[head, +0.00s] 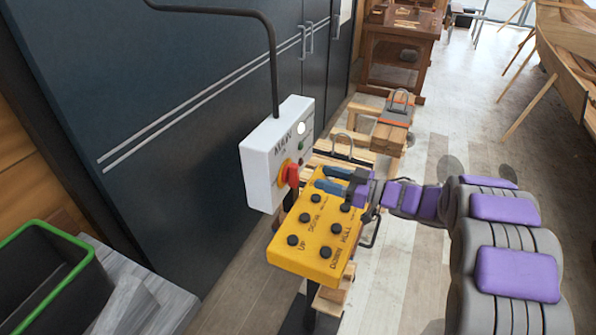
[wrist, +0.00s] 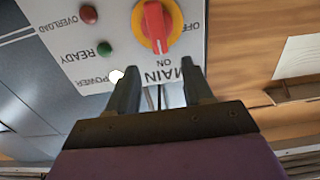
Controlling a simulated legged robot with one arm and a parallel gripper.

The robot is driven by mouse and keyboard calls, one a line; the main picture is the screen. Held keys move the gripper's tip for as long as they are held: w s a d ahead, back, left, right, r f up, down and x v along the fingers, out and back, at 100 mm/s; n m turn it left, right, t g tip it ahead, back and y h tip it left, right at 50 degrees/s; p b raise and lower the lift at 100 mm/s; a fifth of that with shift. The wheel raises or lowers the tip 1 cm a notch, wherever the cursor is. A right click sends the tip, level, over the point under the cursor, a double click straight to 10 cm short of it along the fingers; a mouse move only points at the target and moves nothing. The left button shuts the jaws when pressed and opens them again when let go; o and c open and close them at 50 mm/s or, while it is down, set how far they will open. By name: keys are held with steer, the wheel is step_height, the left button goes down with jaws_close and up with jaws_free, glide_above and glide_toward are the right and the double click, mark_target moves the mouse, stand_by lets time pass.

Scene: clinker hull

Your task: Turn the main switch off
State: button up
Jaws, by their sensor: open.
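The main switch is a red handle on a yellow round plate (head: 291,174) on the front of a white box (head: 262,160). In the wrist view the red handle (wrist: 155,27) stands in line with the ON mark, and OFF is to its side. The POWER lamp (wrist: 116,76) looks white and bright. My gripper (head: 320,179) is open and empty, to the right of the switch in the head view. In the wrist view the open fingers of my gripper (wrist: 161,86) are below the handle and apart from it.
A yellow button panel (head: 308,262) lies below my gripper. A dark cable pipe (head: 272,60) rises from the white box. Dark cabinets (head: 170,130) stand behind, a green-rimmed bin (head: 40,235) at left. A wooden hull (head: 570,45) is at far right.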

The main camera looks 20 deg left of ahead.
mark_target(298, 169)
steer(key=a, duration=0.5)
steer(key=a+b, duration=0.1)
steer(key=a, duration=0.2)
steer(key=shift+w+a, duration=0.35)
steer(key=shift+d, duration=0.1)
steer(key=shift+d, duration=0.1)
steer(key=shift+c, duration=0.6)
jaws_close()
